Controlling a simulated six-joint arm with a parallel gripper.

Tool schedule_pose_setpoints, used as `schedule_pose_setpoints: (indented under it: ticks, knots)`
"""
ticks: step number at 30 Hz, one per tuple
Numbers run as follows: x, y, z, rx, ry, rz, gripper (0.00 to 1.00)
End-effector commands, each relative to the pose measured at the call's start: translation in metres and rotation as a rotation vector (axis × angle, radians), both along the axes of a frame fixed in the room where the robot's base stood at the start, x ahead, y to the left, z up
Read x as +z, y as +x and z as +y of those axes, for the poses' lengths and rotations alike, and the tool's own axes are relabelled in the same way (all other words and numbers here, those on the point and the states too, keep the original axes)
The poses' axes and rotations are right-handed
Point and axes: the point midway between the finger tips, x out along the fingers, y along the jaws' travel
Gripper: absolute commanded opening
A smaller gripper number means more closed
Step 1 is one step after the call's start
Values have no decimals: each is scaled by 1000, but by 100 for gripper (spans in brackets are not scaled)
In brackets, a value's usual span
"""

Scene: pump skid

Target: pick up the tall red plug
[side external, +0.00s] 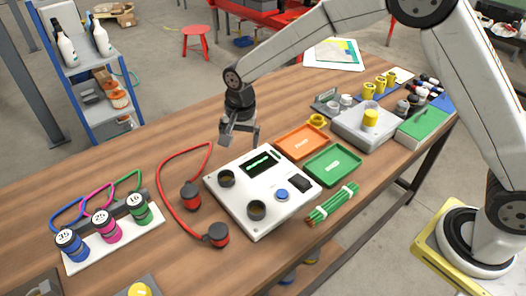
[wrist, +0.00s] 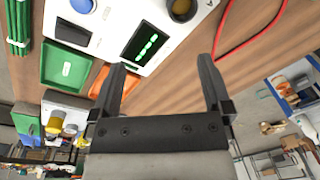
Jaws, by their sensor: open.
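Two red-and-black plugs are joined by a red cord on the wooden table in the side view. One plug (side external: 190,197) stands near the left corner of the white panel box, and the other plug (side external: 217,236) is nearer the front. I cannot tell which is taller. My gripper (side external: 239,142) is open and empty, above the table behind the panel box, apart from both plugs. In the wrist view my gripper (wrist: 162,72) has its fingers wide apart with nothing between them. The red cord (wrist: 256,40) shows at the upper right there; no plug shows.
The white panel box (side external: 262,190) has a green-lit display, a blue button and dark round sockets. Orange (side external: 301,142) and green (side external: 333,165) trays and green rods (side external: 332,204) lie to its right. A rack (side external: 107,237) with numbered plugs stands at left.

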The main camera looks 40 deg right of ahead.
Motion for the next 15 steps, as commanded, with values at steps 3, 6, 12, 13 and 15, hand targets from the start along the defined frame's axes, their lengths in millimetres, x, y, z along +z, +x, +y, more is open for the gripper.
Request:
schedule_pose_setpoints:
  ticks: [3,6,12,13,15]
  knots:
    - [-11,15,26,-86,4,20,100]
    - [-20,25,47,-165,7,35,100]
    - [-39,39,88,-324,7,63,100]
    - [-42,40,95,-346,6,67,100]
    - [-49,42,107,-397,4,75,100]
